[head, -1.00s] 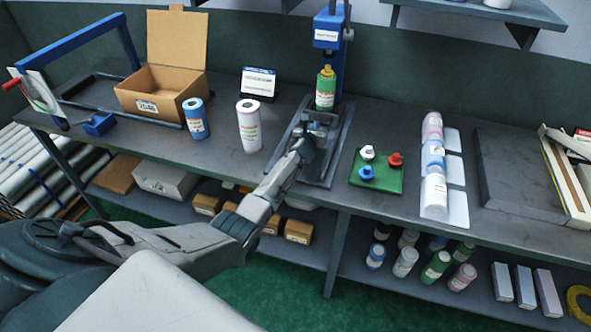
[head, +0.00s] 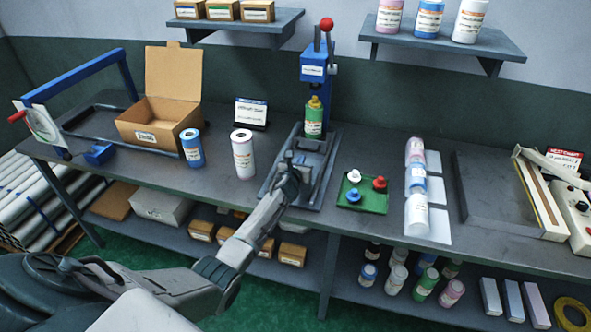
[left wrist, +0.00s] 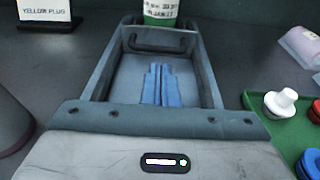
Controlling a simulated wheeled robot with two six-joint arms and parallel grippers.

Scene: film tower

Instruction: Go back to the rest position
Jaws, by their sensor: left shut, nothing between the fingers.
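My left gripper (head: 298,160) is shut and empty in the head view, over the front of the press base. In the left wrist view its fingers (left wrist: 161,84) are together with nothing between them. The green bottle with a yellow cap (head: 314,118) stands upright on the press (head: 313,62), just beyond the gripper and apart from it. Its lower part shows at the top of the left wrist view (left wrist: 160,10). My right gripper is in neither view.
A green tray (head: 362,204) with white, red and blue plugs lies to the right. Shelves hang above.

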